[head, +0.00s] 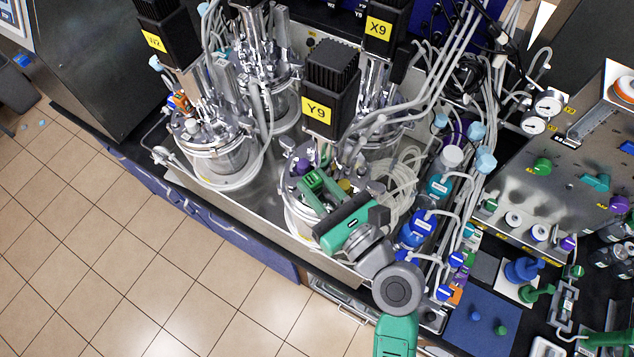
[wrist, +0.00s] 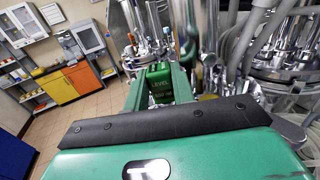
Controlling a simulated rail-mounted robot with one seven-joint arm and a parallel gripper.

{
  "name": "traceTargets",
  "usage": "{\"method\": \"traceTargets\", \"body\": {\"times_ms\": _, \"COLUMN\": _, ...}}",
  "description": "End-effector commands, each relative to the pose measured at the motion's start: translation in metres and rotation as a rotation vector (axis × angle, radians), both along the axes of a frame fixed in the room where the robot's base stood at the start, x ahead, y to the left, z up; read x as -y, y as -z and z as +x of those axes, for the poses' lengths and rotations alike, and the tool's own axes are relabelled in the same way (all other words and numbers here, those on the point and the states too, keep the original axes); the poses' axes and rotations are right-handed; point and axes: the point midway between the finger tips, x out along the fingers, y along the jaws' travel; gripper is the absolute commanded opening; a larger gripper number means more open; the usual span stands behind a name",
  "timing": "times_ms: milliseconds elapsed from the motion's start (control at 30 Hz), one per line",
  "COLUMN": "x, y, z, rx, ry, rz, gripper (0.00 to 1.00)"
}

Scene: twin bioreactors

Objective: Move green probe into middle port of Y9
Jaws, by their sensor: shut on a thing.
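The reactor Y9 has a black motor block with a yellow Y9 label (head: 317,111) above a steel and glass vessel (head: 296,212). My gripper (head: 316,184) reaches over this vessel's lid from the lower right. In the wrist view my gripper (wrist: 161,88) has its green fingers closed around the green probe (wrist: 159,76), a block marked LEVEL. The probe's green top (head: 314,177) also shows between the fingers in the head view. The probe's lower end and the middle port are hidden, so I cannot tell whether the probe is in a port.
Steel fittings and a purple cap (head: 302,166) crowd Y9's lid. Another vessel (head: 217,158) stands to the left, and X9 (head: 379,28) stands behind. Grey tubes (head: 404,172) and blue-capped bottles (head: 418,229) lie close on the right.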

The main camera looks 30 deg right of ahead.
Motion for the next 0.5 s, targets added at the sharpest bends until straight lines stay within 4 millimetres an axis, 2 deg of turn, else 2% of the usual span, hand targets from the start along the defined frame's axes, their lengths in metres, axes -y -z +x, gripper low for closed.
{"method": "traceTargets", "body": {"times_ms": 33, "x": 0.0045, "y": 0.008, "z": -0.0013, "rx": -0.014, "ry": 0.011, "rz": 0.003, "gripper": 0.01}}
{"method": "traceTargets", "body": {"times_ms": 433, "x": 0.0046, "y": 0.0132, "z": -0.0013, "rx": -0.015, "ry": 0.012, "rz": 0.003, "gripper": 0.01}}
{"method": "traceTargets", "body": {"times_ms": 467, "x": 0.0046, "y": 0.0129, "z": -0.0013, "rx": -0.014, "ry": 0.012, "rz": 0.002, "gripper": 0.31}}
{"method": "traceTargets", "body": {"times_ms": 500, "x": 0.0045, "y": 0.0127, "z": -0.0013, "rx": -0.014, "ry": 0.011, "rz": 0.003, "gripper": 0.39}}
